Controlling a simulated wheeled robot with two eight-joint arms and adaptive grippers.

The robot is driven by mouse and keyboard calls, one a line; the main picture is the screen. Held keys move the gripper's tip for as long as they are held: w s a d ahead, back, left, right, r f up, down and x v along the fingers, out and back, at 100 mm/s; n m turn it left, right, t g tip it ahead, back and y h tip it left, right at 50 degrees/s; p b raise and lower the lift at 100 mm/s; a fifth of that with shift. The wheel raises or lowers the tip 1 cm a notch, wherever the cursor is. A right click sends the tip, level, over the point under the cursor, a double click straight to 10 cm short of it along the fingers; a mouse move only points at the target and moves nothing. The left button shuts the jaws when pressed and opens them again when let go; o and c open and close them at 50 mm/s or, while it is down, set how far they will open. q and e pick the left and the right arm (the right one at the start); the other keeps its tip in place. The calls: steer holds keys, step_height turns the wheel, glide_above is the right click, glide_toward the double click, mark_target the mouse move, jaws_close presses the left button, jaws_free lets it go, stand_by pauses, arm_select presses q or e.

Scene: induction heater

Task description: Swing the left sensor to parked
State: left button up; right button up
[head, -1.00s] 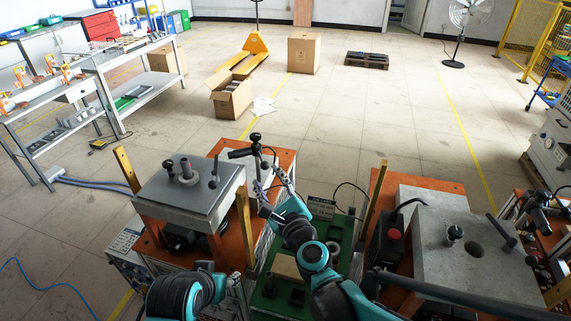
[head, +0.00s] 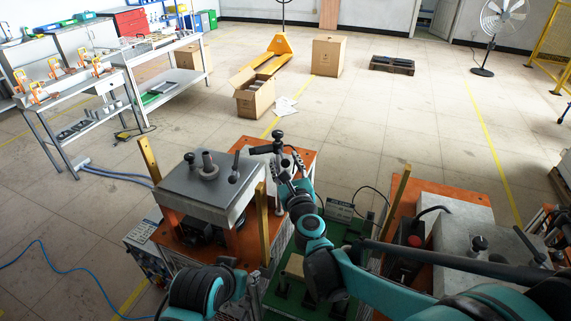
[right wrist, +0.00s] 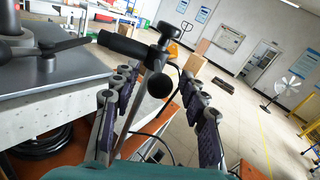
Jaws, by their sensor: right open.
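The left sensor (head: 265,149) is a black cylinder held sideways by a clamp on an upright post, at the right rear corner of the left heater's grey plate (head: 190,190). My right gripper (head: 289,166) is open just below and in front of the clamp. In the right wrist view, the fingers of my right gripper (right wrist: 156,82) stand on either side of the post, with no visible grip on it.
A brass-coloured upright bar (head: 262,224) stands close left of my right arm. The right heater (head: 470,240) stands to the right, with a green base (head: 290,302) between the heaters. Cartons (head: 327,57) and a pallet truck (head: 280,48) are on the open floor behind.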

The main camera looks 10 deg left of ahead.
jaws_close()
steer(key=w+d+n+g+y, duration=0.4)
steer(key=n+g+y, duration=0.4)
steer(key=g+y, duration=0.1)
steer(key=shift+w+n+g+y, duration=0.3)
steer(key=shift+w+n, duration=0.05)
steer(key=shift+n, duration=0.05)
steer(key=shift+d, duration=0.1)
stand_by(0.4)
